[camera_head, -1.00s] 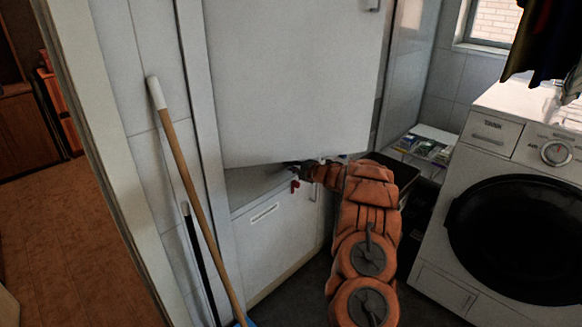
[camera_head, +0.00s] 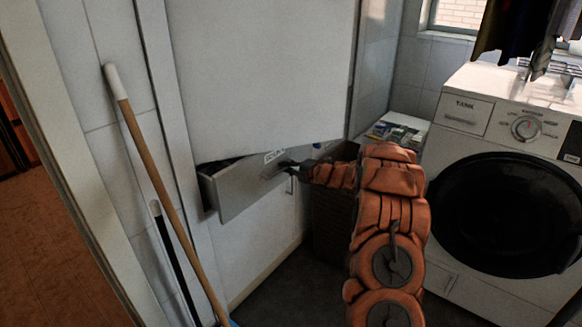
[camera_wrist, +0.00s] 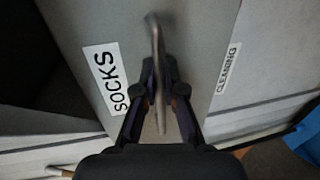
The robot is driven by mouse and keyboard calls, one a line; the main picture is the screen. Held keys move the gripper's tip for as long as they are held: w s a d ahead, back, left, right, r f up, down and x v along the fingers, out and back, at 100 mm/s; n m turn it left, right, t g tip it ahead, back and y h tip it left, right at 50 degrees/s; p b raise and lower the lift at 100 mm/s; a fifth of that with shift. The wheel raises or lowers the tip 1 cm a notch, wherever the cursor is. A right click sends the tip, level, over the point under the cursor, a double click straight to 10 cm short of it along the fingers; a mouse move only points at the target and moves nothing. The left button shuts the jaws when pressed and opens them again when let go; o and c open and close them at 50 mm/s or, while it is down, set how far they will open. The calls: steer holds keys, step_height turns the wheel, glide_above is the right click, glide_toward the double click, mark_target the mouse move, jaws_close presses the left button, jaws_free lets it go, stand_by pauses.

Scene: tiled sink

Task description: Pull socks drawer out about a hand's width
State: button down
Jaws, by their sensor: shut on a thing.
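The socks drawer (camera_head: 240,189) is a grey-white drawer under the large white cabinet door in the head view, and it stands partly out of the cabinet. In the wrist view its front carries the label SOCKS (camera_wrist: 106,78). A metal bar handle (camera_wrist: 157,60) runs along that front. My gripper (camera_head: 287,170) is at the drawer front, and in the wrist view its fingers (camera_wrist: 160,88) are closed around the handle. The drawer's contents are mostly hidden by the door above; a dark strip shows inside.
The open white cabinet door (camera_head: 262,70) hangs over the drawer. A wooden broom handle (camera_head: 150,160) leans at the left. A dark basket (camera_head: 332,222) stands beside my arm, and a washing machine (camera_head: 480,240) is at the right. A CLEANING label (camera_wrist: 228,68) is beside the handle.

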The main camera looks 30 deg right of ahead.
steer(key=c, duration=1.2)
jaws_free()
steer(key=shift+c, duration=0.2)
steer(key=v, duration=1.2)
steer(key=shift+f, duration=0.1)
